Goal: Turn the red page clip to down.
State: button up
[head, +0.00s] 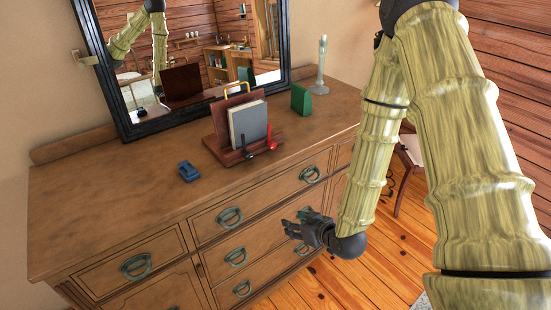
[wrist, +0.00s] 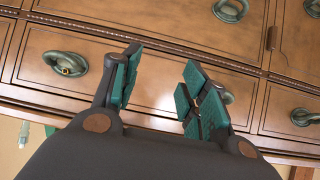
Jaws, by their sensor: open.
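The red page clip (head: 270,138) is at the right front of a dark red wooden book stand (head: 222,135) on the dresser top. It looks upright, though it is small in the head view. A black clip (head: 247,153) sits to its left, at the front of the stand. A grey book (head: 249,122) leans on the stand. My gripper (head: 292,226) is open and empty in front of the dresser drawers, below the top and apart from the clip. In the wrist view its teal-padded fingers (wrist: 160,95) are spread before the drawer fronts; the clip is out of that view.
The dresser top (head: 110,200) is mostly clear on the left. A small blue toy car (head: 188,171) lies left of the stand. A green block (head: 300,99) and a grey candlestick (head: 320,70) stand to the right. A black-framed mirror (head: 115,85) is behind. Drawer handles (head: 230,216) protrude.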

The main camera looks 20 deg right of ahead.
jog(key=w+d+r+n+t+y+b, duration=0.1)
jog(key=w+r+t+b, duration=0.15)
jog(key=w+r, duration=0.3)
jog(key=n+t+y+b, duration=0.2)
jog(key=t, duration=0.2)
send_near(274, 147)
jog(key=p+x, duration=0.1)
jog(key=x, duration=0.8)
jog(key=shift+w+p, duration=0.2)
jog(key=shift+p, duration=0.1)
jog(key=shift+c, duration=0.2)
jog(key=shift+a, duration=0.1)
grip_shut()
